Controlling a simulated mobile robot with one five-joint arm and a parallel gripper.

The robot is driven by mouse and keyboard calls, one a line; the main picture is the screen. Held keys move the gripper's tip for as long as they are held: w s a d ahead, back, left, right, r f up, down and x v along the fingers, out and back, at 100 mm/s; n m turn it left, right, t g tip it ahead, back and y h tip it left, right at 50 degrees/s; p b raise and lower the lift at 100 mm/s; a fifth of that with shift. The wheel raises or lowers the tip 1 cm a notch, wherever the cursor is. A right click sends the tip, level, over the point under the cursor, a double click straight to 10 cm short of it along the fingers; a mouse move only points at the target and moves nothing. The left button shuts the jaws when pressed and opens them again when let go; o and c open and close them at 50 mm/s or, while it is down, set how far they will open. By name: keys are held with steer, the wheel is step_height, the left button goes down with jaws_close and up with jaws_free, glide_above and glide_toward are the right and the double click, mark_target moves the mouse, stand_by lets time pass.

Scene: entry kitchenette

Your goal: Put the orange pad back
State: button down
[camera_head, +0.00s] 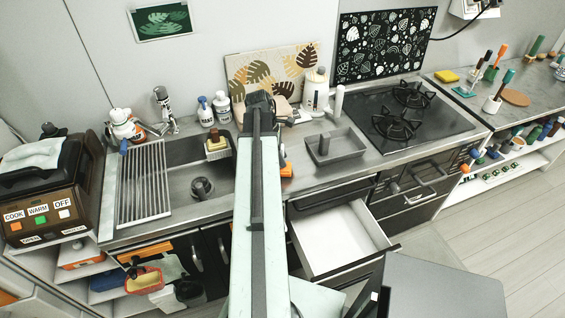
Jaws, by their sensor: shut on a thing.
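My arm reaches up the middle of the view, over the counter between the sink and the stove, and ends in a dark joint near the back wall. My gripper's jaws are hidden by the arm. A small orange piece (287,168) with a dark part above it shows just right of the arm, at the counter's front edge. It may be the orange pad, but most of it is covered and I cannot tell whether it is held.
An open, empty white drawer (338,238) juts out below the counter. A grey tray (336,146) sits on the counter left of the stove (405,118). The sink has a drying rack (145,182). A yellow pad (447,76) lies on the right counter.

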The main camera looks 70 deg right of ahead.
steer(key=shift+r, duration=0.1)
steer(key=shift+f+b, duration=0.4)
steer(key=shift+f, duration=0.15)
steer(key=c, duration=1)
jaws_free()
steer(key=shift+c, duration=0.2)
steer(key=shift+r+p, duration=0.6)
steer(key=p+v, duration=0.7)
steer(key=shift+w+a, duration=0.3)
steer(key=shift+a, duration=0.05)
